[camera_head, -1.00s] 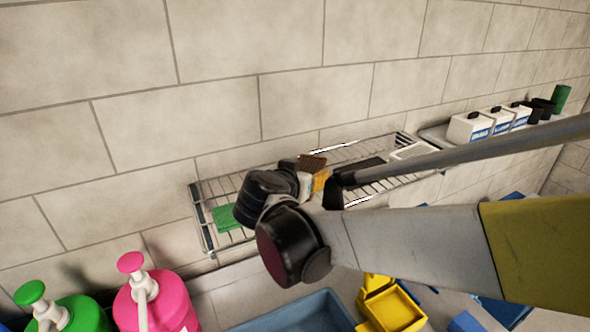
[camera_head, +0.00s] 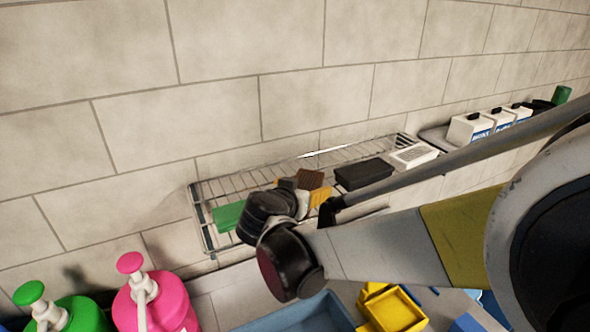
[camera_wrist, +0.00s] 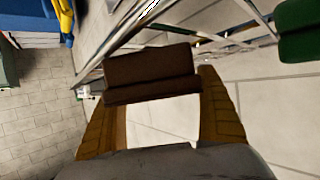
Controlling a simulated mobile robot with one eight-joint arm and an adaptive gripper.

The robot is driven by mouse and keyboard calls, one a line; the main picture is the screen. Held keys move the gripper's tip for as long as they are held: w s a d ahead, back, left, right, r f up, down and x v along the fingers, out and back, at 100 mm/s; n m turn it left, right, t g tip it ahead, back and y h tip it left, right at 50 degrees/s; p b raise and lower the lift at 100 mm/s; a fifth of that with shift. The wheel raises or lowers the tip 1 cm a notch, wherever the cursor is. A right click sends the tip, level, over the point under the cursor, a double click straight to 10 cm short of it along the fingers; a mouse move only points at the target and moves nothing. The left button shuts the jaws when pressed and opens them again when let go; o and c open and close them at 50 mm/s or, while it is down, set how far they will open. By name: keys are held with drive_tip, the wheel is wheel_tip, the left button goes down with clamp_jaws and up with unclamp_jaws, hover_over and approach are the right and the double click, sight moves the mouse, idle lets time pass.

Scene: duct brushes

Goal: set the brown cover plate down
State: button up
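The brown cover plate (camera_head: 311,179) is at the end of my gripper (camera_head: 306,192), over the wire rack (camera_head: 205,228) in the head view. In the wrist view, the brown plate (camera_wrist: 150,72) lies across between the two orange-brown fingers of my gripper (camera_wrist: 204,84). Its ends appear to meet the fingers, so the gripper looks shut on it. Whether the underside of the plate touches the rack cannot be told. My wrist hides part of the rack in the head view.
On the rack, a green block (camera_head: 228,215) lies at left, a black block (camera_head: 363,172) to the right of the plate, and a white-grey block (camera_head: 413,155) beyond. Pink (camera_head: 155,300) and green (camera_head: 70,312) pump bottles stand front left.

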drive_tip(key=shift+r, duration=0.15)
drive_tip(key=shift+s+a+r, duration=0.1)
drive_tip(key=shift+s+a, duration=0.05)
drive_tip(key=shift+s, duration=0.1)
drive_tip(key=v, duration=1.1)
drive_tip(key=s+d+f+n+g+y, duration=0.1)
drive_tip(key=s+d+f+g, duration=0.15)
drive_tip(key=d, duration=0.35)
drive_tip(key=s+d+f+n+g, duration=0.1)
drive_tip(key=s+d+f+g, duration=0.1)
drive_tip(key=s+d, duration=0.3)
drive_tip(key=s+d+f+n+y, duration=0.2)
drive_tip(key=s+d, duration=0.4)
drive_tip(key=s, duration=0.3)
drive_tip(key=shift+s+f+g+y, duration=0.15)
drive_tip(key=shift+f+g+y, duration=0.3)
drive_tip(key=shift+f+y, duration=0.45)
drive_tip(key=shift+a+r, duration=0.1)
